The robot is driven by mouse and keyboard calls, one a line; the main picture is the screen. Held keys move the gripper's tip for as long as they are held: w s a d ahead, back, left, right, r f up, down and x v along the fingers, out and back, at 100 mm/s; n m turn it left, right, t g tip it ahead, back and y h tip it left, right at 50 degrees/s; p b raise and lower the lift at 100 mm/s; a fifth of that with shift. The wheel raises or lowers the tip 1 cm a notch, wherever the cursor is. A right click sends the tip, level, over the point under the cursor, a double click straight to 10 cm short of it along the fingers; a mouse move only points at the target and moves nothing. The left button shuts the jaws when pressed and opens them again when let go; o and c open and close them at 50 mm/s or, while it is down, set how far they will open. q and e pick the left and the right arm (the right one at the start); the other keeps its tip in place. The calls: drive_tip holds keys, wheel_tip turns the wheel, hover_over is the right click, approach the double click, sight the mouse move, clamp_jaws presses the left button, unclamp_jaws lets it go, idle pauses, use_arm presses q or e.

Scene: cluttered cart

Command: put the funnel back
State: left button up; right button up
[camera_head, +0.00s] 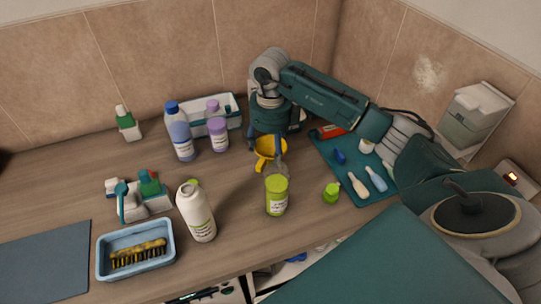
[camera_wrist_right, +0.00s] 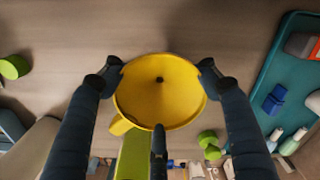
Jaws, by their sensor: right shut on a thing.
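The yellow funnel (camera_head: 266,158) is in the grip of my right gripper (camera_head: 270,140), just behind the green spray bottle (camera_head: 277,196) in the head view. The gap between the funnel and the counter cannot be judged. My left gripper is not in view.
A teal tray (camera_head: 326,154) with several small items lies at the right. A small green item (camera_head: 331,193) stands near the tray.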

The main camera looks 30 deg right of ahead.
wheel_tip(320, 180, down, 2)
drive_tip(key=shift+f, duration=0.2)
drive_tip(key=o, duration=1.4)
drive_tip(key=shift+c, duration=0.2)
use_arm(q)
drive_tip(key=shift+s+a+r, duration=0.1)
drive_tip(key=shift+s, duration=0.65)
